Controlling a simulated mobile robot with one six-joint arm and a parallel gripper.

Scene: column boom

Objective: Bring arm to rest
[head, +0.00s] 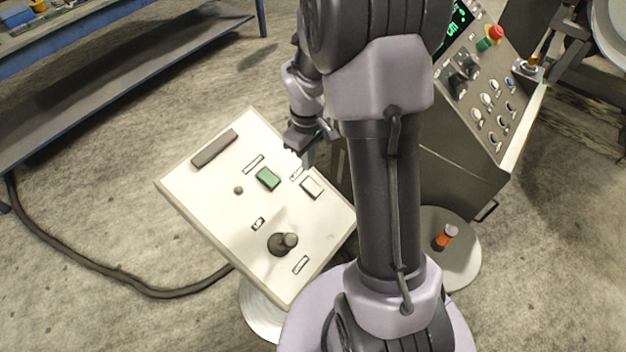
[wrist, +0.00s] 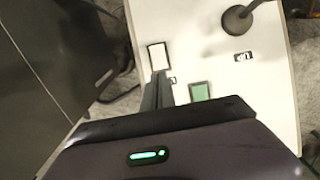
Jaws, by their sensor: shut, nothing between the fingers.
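My arm rises through the middle of the head view and bends over to the left. My gripper (head: 308,157) is near the upper right edge of a white control panel (head: 215,203). In the wrist view my gripper (wrist: 160,80) is shut and empty, its fingertips close to a white button (wrist: 157,56). I cannot tell whether they touch the panel. The panel bears a green button (head: 268,178), the white button (head: 312,187) and a dark joystick (head: 283,243). The joystick stem also shows in the wrist view (wrist: 237,18).
A grey console (head: 455,160) with a red knob (head: 496,32) and several buttons stands to the right. A round base (head: 462,265) bears an orange-and-black item (head: 444,237). A blue-framed bench (head: 120,70) stands at upper left. A cable (head: 130,283) crosses the otherwise open floor.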

